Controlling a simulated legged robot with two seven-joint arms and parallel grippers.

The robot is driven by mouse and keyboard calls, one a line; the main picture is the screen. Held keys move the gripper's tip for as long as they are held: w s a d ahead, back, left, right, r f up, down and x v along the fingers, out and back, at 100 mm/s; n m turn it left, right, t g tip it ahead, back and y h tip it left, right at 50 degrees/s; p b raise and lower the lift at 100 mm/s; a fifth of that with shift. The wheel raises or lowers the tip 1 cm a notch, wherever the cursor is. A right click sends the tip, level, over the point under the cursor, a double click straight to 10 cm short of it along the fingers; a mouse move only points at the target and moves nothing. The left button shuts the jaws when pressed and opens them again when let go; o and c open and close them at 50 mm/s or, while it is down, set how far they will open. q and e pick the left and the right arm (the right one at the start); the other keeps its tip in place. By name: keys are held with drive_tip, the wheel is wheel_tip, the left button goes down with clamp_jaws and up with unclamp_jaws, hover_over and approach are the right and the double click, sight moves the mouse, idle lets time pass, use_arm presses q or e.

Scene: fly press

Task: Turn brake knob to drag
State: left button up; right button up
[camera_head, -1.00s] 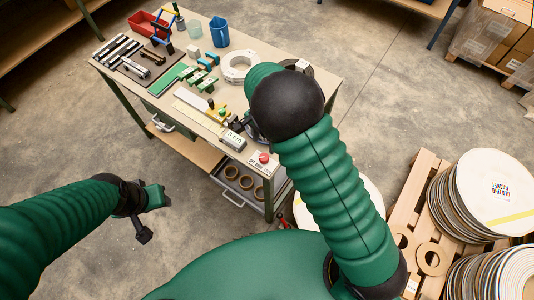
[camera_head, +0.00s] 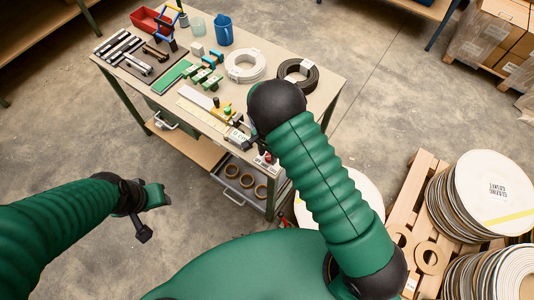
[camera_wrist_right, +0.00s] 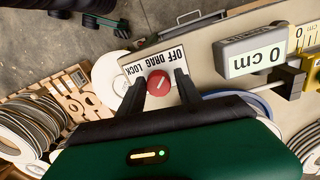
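The brake knob (camera_wrist_right: 159,84) is round and red with a pale line on its top. It sits on a white plate (camera_wrist_right: 184,38) lettered OFF, DRAG and LOCK. In the right wrist view, my right gripper (camera_wrist_right: 158,91) has its two black fingers on either side of the knob, with small gaps showing. The exact setting of the pale line is too small to tell. In the head view the knob (camera_head: 268,157) shows at the bench's near corner, partly hidden by my right gripper. My left gripper (camera_head: 148,207) hangs empty over the floor, away from the bench.
A grey box reading 0 cm (camera_wrist_right: 254,55) stands beside the knob plate. The bench (camera_head: 270,52) also holds a white coil (camera_head: 245,66), a dark coil (camera_head: 298,73), a blue jug (camera_head: 221,31) and a red bin (camera_head: 149,20). A pallet (camera_head: 420,180) with stacked discs stands at the right.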

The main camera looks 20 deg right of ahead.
drive_tip(key=shift+w+r, duration=0.1)
drive_tip(key=shift+w, duration=0.05)
drive_tip(key=shift+c, duration=1.2)
drive_tip(key=shift+d, duration=0.25)
drive_tip(key=shift+c, duration=1.2)
drive_tip(key=shift+d, duration=0.5)
clamp_jaws()
drive_tip(key=shift+w+a, duration=0.1)
drive_tip(key=shift+a, duration=0.2)
use_arm(q)
drive_tip(key=shift+d+r, duration=0.1)
drive_tip(key=shift+d, duration=0.45)
